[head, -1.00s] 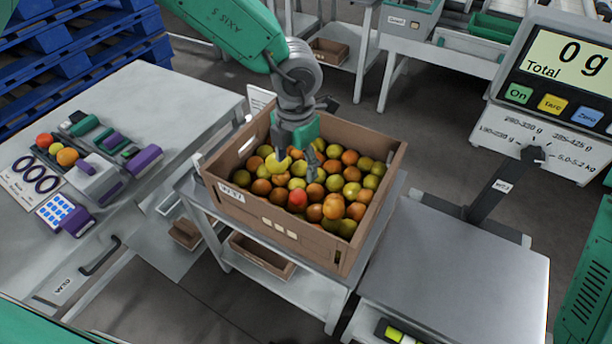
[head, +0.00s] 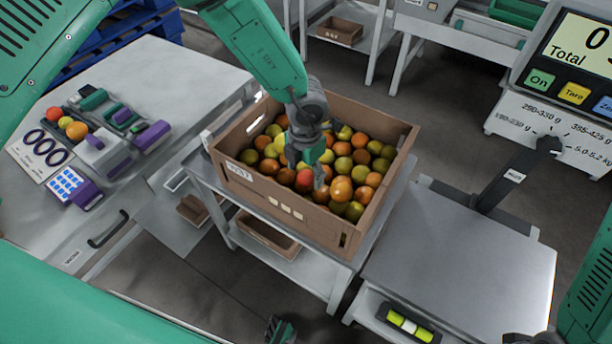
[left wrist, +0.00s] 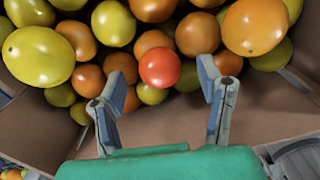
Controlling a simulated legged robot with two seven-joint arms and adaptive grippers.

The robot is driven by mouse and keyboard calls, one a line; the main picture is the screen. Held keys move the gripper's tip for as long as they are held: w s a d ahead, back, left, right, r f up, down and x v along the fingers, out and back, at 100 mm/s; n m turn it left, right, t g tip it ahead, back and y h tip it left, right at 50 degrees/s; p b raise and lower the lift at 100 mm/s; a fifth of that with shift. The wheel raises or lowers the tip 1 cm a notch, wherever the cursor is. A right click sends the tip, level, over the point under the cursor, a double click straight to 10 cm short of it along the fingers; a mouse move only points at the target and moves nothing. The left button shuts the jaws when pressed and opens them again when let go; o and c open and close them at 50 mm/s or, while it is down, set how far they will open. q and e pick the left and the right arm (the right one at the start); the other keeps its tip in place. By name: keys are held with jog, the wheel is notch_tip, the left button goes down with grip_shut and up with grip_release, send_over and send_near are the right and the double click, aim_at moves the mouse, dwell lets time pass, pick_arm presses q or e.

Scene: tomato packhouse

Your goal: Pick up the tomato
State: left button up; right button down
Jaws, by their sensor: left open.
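Tomatoes in red, orange, yellow and green fill a brown crate (head: 287,207) on a stand. A red tomato (head: 304,181) lies near the crate's front wall, partly covered by my left gripper (head: 305,170) in the head view. In the left wrist view, the red tomato (left wrist: 160,68) shows ahead of and between the two fingertips of my left gripper (left wrist: 163,83). The fingers are spread wide and hold nothing. Orange and yellow-green tomatoes surround the red one.
A bare metal platform (head: 460,265) stands right of the crate, with a scale display (head: 575,65) behind it. A grey table (head: 150,75) at left carries purple-and-grey devices and several small fruits. The crate's walls (left wrist: 150,130) rise close around my fingers.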

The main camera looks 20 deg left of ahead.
pick_arm(q)
notch_tip(320, 180, down, 2)
jog(key=shift+f, duration=0.1)
jog(key=c, duration=1)
jog(key=shift+o, duration=0.2)
